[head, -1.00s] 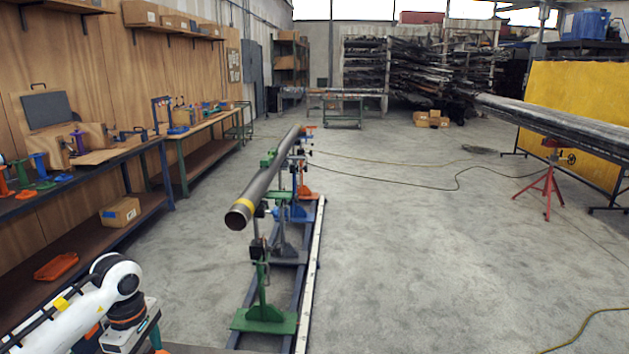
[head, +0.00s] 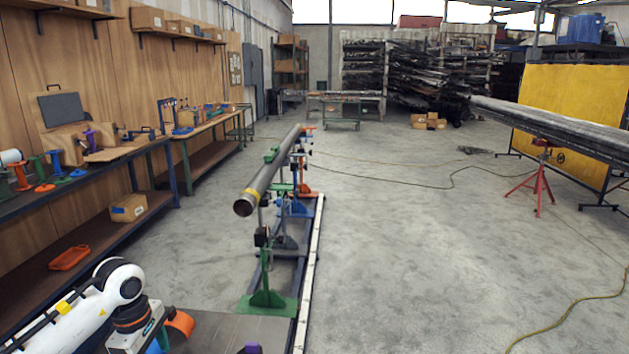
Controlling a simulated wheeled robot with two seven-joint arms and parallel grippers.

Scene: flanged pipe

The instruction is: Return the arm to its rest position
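My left arm (head: 85,310) comes in at the lower left corner of the head view, white with a dark wrist. The white body of my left gripper (head: 137,333) shows at the bottom edge. Its fingers are not clear, so I cannot tell whether it is open or holds anything. An orange curved part (head: 180,323) and a blue part (head: 158,342) show right beside it; I cannot tell whether they touch it. My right arm and gripper are out of view. The long steel pipe (head: 272,170) with a yellow band lies on several coloured stands ahead.
A green-footed stand (head: 267,300) is nearest me on the rail frame (head: 300,300). A workbench (head: 100,165) with coloured parts, a cardboard box (head: 128,207) and an orange tray (head: 69,258) lines the left. A red tripod (head: 538,185) stands right.

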